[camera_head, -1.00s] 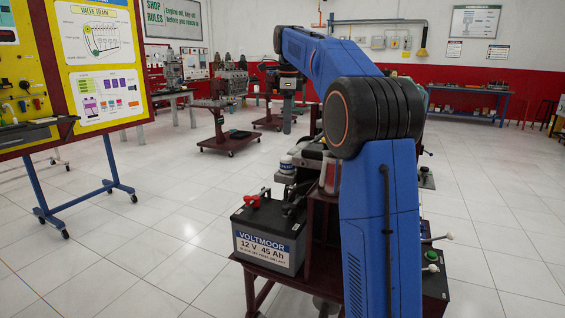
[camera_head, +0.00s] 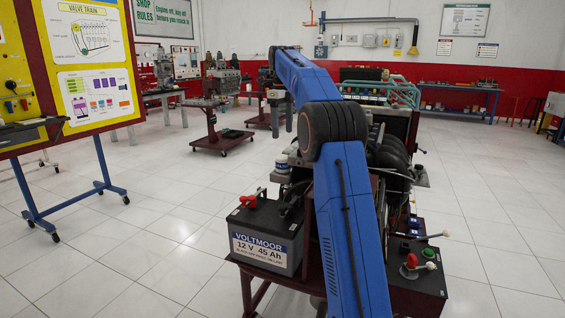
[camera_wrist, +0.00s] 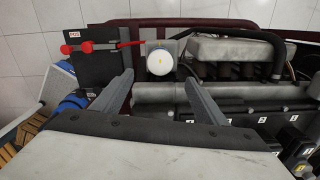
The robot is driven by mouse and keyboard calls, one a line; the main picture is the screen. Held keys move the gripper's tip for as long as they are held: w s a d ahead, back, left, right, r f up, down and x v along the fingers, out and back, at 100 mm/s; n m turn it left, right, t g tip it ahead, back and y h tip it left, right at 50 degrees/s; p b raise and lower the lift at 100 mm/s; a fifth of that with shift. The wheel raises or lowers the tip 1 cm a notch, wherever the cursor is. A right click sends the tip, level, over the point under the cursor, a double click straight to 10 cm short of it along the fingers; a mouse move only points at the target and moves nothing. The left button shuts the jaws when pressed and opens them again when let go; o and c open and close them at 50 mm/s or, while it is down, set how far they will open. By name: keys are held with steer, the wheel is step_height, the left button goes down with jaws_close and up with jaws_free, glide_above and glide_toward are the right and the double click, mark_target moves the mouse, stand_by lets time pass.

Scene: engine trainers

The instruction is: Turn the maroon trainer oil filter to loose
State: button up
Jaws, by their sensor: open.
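The oil filter (camera_wrist: 160,63) shows end-on in the wrist view as a round white cap with a small yellow mark, beside the grey engine block. In the head view the filter (camera_head: 281,164) is a small white and blue can behind the battery on the maroon trainer (camera_head: 247,279). My gripper (camera_wrist: 158,77) is open. Its two grey fingers point toward the filter, one on each side of it in the picture, with visible gaps. How far the fingertips are from the filter in depth I cannot tell.
A battery (camera_head: 266,240) stands on the trainer's near left corner. A yellow display board (camera_head: 100,60) stands at the left. The floor between is clear.

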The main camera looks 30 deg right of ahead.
mark_target(283, 161)
step_height(283, 161, down, 14)
steer(key=shift+d, duration=0.1)
stand_by(0.4)
steer(key=c, duration=1)
steer(key=shift+c, duration=0.2)
steer(key=shift+n, duration=0.3)
steer(key=n, duration=0.3)
steer(key=shift+n, duration=0.4)
steer(key=n, duration=0.4)
steer(key=shift+n, duration=0.3)
